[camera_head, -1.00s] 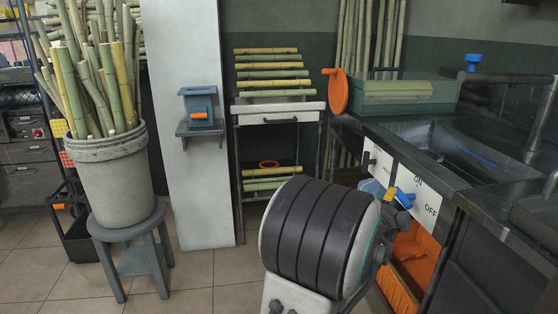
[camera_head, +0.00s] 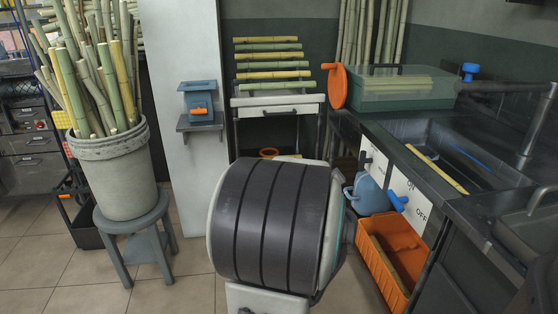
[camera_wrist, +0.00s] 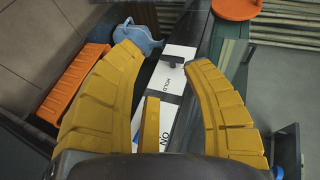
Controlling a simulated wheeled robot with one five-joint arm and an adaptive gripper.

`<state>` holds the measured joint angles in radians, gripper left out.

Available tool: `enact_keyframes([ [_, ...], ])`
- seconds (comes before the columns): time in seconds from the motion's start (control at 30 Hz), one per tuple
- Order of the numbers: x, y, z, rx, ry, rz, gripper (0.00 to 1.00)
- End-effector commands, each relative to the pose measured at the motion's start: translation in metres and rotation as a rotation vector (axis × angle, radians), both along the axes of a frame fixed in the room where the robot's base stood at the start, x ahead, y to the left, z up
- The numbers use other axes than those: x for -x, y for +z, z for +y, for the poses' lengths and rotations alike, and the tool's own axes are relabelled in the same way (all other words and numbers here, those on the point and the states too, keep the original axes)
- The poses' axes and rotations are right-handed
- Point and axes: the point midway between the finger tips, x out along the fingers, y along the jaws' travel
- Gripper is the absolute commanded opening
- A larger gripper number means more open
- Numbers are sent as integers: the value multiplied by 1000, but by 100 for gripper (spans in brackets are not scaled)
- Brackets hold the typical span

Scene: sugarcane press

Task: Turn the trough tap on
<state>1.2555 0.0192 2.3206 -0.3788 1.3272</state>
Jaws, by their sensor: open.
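My gripper's yellow fingers (camera_wrist: 162,57) are spread open in the wrist view, over the front of the counter. A yellow bar (camera_wrist: 150,125) shows between the fingers. A blue knob (camera_head: 470,70) stands at the back of the steel trough (camera_head: 425,125). I cannot tell which blue part is the trough tap.
An orange crate (camera_head: 394,240) and a blue can-like vessel (camera_head: 368,194) are below the panels. A yellow cane (camera_head: 437,168) lies along the trough's front edge. A green clear-lidded box (camera_head: 405,95) stands behind. A cane bucket (camera_head: 125,185) on a stool stands left.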

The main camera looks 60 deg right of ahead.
Motion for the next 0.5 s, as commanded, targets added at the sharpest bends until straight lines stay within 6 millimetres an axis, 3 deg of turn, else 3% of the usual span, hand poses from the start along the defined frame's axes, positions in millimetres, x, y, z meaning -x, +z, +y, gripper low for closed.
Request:
enact_keyframes([
  [0.03, -8, 9, 6, -5, 27, 18, 44],
  [0.5, -60, 37, 58, -45, 248, 194, 44],
])
